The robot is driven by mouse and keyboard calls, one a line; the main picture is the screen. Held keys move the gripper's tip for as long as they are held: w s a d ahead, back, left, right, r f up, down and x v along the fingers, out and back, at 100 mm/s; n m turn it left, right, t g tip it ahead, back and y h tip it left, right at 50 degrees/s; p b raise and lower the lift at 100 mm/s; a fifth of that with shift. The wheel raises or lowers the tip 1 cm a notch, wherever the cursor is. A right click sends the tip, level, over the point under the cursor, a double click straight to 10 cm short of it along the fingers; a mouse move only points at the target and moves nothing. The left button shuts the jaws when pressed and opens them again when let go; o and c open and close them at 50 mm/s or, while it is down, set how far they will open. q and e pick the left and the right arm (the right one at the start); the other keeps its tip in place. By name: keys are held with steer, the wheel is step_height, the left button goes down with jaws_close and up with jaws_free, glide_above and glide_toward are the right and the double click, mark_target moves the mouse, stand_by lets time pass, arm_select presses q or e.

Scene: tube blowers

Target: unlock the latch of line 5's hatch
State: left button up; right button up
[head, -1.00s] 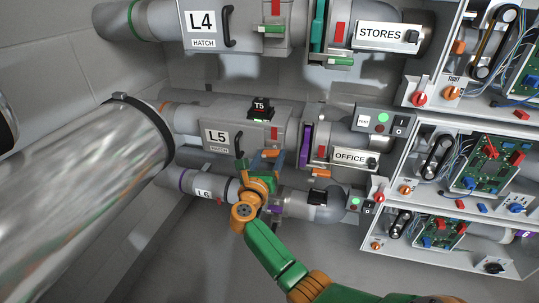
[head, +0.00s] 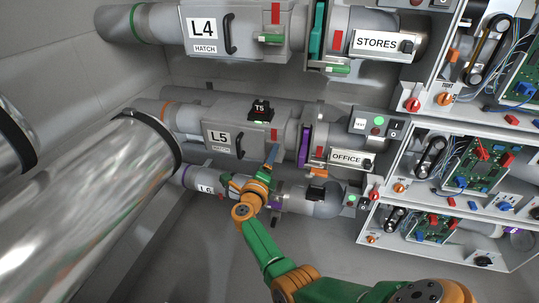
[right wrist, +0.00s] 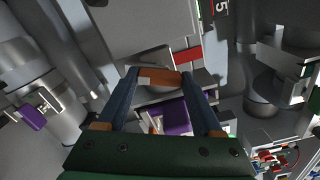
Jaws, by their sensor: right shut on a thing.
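Line 5's hatch (head: 243,137) is a grey box on the pipe with an "L5 HATCH" label, a black handle (head: 239,147) and a red mark (head: 274,134). The hatch looks closed. My right gripper (head: 273,153) reaches up from below to the hatch's lower right, under the red mark. In the right wrist view its blue fingers (right wrist: 159,77) are shut on an orange latch lever (right wrist: 159,75), which lies across between their tips. The red mark (right wrist: 188,57) shows just beyond it. In the head view the fingers mostly hide the lever. My left gripper is not in view.
A black T5 block (head: 261,108) sits on top of the hatch. A purple slide (head: 305,145) and another orange lever (head: 318,172) are to the right. Line 6's pipe (head: 295,198) runs close below. A large shiny cylinder (head: 95,205) fills the lower left.

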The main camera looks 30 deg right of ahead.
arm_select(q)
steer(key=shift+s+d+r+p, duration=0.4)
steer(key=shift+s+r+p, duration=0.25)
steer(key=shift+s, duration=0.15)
arm_select(e)
steer(key=n, duration=0.4)
steer(key=shift+n, duration=0.3)
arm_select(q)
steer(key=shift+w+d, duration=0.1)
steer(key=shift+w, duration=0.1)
arm_select(e)
steer(key=o, duration=1.4)
steer(key=shift+c, duration=0.2)
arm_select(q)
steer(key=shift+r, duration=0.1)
arm_select(e)
steer(key=shift+f, duration=0.1)
